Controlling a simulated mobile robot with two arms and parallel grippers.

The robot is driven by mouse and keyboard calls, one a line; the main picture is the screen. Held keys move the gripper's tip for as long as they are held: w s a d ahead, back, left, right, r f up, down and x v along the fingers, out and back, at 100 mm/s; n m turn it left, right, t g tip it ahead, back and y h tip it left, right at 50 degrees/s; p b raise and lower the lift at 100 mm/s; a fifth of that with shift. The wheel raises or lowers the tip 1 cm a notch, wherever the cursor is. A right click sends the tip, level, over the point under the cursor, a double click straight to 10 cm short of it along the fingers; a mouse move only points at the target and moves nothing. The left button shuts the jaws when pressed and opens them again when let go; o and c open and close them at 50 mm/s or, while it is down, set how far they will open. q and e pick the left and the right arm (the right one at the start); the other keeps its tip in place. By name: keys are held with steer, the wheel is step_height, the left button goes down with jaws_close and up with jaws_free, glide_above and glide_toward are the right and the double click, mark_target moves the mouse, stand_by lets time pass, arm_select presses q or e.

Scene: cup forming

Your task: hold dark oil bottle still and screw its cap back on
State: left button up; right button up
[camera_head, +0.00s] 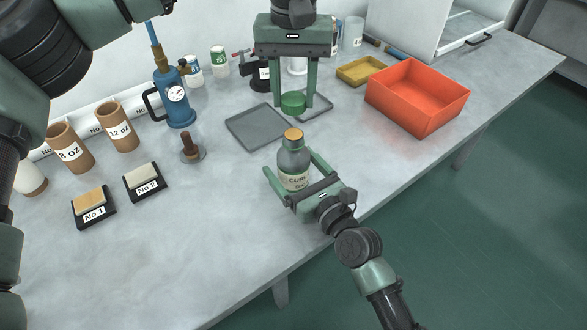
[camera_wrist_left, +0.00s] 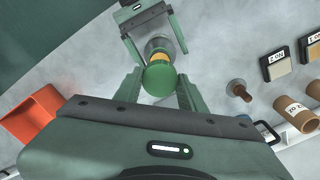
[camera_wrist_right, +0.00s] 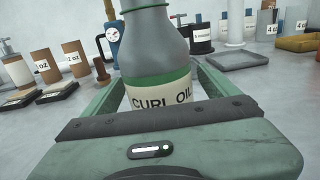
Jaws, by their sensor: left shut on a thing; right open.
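The dark grey oil bottle (camera_head: 293,160) with an orange neck stands upright near the table's front edge, uncapped. In the right wrist view its label reads CURI OIL (camera_wrist_right: 160,95). My right gripper (camera_head: 290,162) is open around it, one finger on each side. My left gripper (camera_head: 295,104) points down, shut on the green cap (camera_head: 293,102), and holds it above and behind the bottle in the head view. The left wrist view shows the cap (camera_wrist_left: 160,78) between the fingertips, partly covering the orange neck (camera_wrist_left: 160,57) beyond it.
A grey tray (camera_head: 256,127) lies left of the bottle, and another is partly behind my left gripper. A brown-handled stamp (camera_head: 190,146) stands further left. An orange bin (camera_head: 418,98) and a yellow tray (camera_head: 360,70) are at right. The front left tabletop is clear.

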mark_target(294, 134)
jaws_close()
arm_select(q)
steer(key=shift+f, duration=2.5)
steer(key=shift+f, duration=0.85)
steer(key=shift+f, duration=0.6)
